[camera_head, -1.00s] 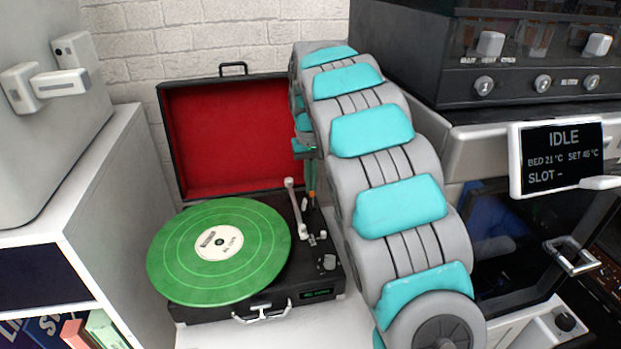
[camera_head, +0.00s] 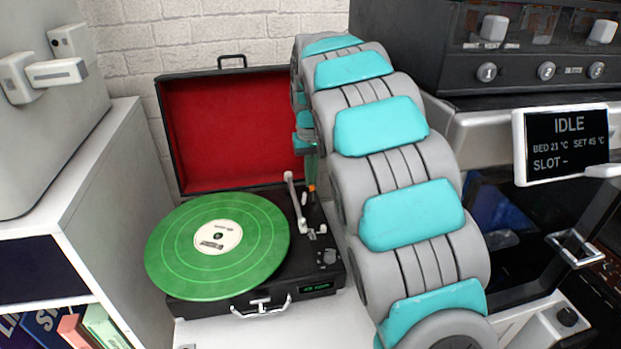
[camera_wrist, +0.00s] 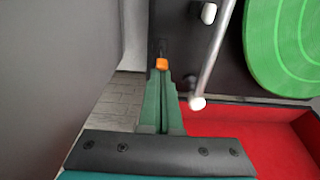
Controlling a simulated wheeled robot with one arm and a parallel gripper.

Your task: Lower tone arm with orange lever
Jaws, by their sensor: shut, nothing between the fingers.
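The record player (camera_head: 262,302) is an open black case with a red-lined lid and a green record (camera_head: 250,262) on its platter. The white tone arm (camera_head: 296,208) lies at the right of the record, and its tube also shows in the wrist view (camera_wrist: 217,65). The small orange lever (camera_wrist: 161,64) stands just beyond my fingertips in the wrist view; it is a small orange spot in the head view (camera_head: 311,188). My gripper (camera_wrist: 160,78) has green fingers, shut and empty, close to the lever. I cannot tell whether they touch it.
The upright red lid (camera_head: 230,130) stands behind the deck, near my gripper. A white cabinet (camera_head: 90,190) is at the left. A dark machine with an IDLE screen (camera_head: 566,143) is at the right, close to my arm.

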